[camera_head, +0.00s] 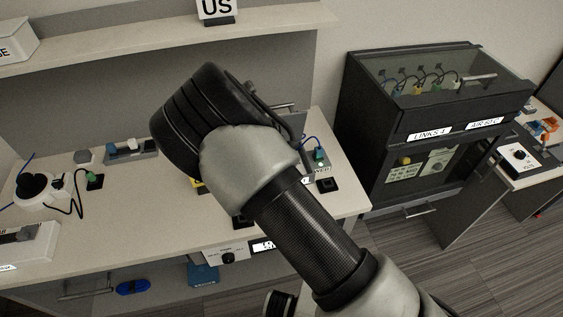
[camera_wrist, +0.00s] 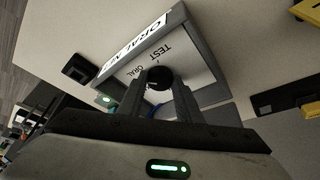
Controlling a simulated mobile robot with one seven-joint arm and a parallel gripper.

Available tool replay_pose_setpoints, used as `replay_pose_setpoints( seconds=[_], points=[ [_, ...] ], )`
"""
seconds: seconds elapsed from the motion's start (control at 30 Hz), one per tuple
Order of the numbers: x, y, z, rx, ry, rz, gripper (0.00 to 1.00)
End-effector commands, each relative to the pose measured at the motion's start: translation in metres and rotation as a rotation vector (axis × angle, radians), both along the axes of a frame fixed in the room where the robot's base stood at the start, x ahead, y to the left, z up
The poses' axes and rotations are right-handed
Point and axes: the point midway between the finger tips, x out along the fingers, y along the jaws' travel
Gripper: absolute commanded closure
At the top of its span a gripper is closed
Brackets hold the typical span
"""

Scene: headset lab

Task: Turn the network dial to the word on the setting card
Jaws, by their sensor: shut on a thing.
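In the wrist view, the network dial (camera_wrist: 159,77) is a black round knob on a white panel (camera_wrist: 193,60) in a grey frame. The panel reads "TEST" and "ORAL", and a label on the frame (camera_wrist: 140,40) seems to read "ORAL NET". My gripper (camera_wrist: 160,88) is shut on the knob, one finger on each side. The knob's pointer is too unclear to read. In the head view, my arm hides the gripper and dial. A white card (camera_head: 217,9) on the shelf shows "US"; I cannot tell if it is the setting card.
The bench (camera_head: 120,222) holds a white round device (camera_head: 36,192) with cables at left and a green plug (camera_head: 95,179). A blue cable and plug (camera_head: 319,153) stand right of my arm. A dark glass-topped cabinet (camera_head: 435,115) stands at right, beside another dial panel (camera_head: 519,156).

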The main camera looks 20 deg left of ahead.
Motion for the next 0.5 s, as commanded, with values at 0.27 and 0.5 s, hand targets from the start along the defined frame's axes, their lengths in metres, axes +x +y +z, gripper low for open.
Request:
replay_pose_setpoints(
  seconds=[0.27,0.5],
  points=[
    [-0.0003,0.001,-0.0005,0.0,0.001,-0.06,0.91],
    [-0.0006,0.001,-0.0009,0.0,0.002,-0.066,0.91]
  ],
)
